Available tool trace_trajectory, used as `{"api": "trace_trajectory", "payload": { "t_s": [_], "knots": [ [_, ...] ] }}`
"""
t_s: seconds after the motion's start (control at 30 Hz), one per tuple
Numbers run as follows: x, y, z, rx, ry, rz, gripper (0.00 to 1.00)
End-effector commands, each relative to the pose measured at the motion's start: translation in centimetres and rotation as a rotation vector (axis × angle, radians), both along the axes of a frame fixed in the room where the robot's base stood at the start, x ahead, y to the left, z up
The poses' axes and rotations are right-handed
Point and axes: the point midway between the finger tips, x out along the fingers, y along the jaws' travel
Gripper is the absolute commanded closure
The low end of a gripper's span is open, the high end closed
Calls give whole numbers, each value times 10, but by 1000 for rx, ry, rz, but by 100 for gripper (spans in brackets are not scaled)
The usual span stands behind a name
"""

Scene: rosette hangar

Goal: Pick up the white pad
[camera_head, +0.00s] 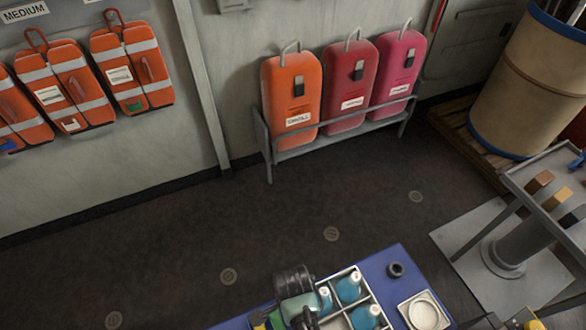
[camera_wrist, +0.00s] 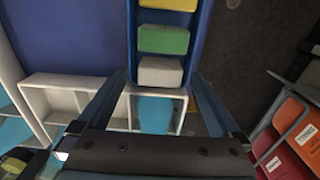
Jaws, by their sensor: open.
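The white pad (camera_wrist: 160,72) is a small pale block at the near end of a row in a narrow blue holder (camera_wrist: 203,30) in the wrist view. A green pad (camera_wrist: 163,40) and a yellow pad (camera_wrist: 168,4) lie beyond it in the same row. My gripper (camera_wrist: 160,84) is open, with one finger on each side of the white pad's end of the holder. I cannot tell whether the fingers touch anything. In the head view my gripper (camera_head: 293,290) is at the bottom centre, and I cannot make out the white pad there.
A grey stand (camera_head: 510,245) with small blocks is at the right. Orange and red cases (camera_head: 292,100) stand by the wall.

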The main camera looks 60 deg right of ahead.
Motion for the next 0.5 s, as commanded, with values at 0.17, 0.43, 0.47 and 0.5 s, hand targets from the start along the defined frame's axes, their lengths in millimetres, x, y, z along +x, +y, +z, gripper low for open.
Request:
{"api": "trace_trajectory", "payload": {
  "t_s": [0.17, 0.43, 0.47, 0.5],
  "knots": [
    [0, 0, -5, -1, -1, 0, 0],
    [0, 0, -5, -1, -1, 0, 23],
    [0, 0, -5, -1, -1, -1, 29],
    [0, 0, -5, -1, -1, 0, 36]
  ]
}}
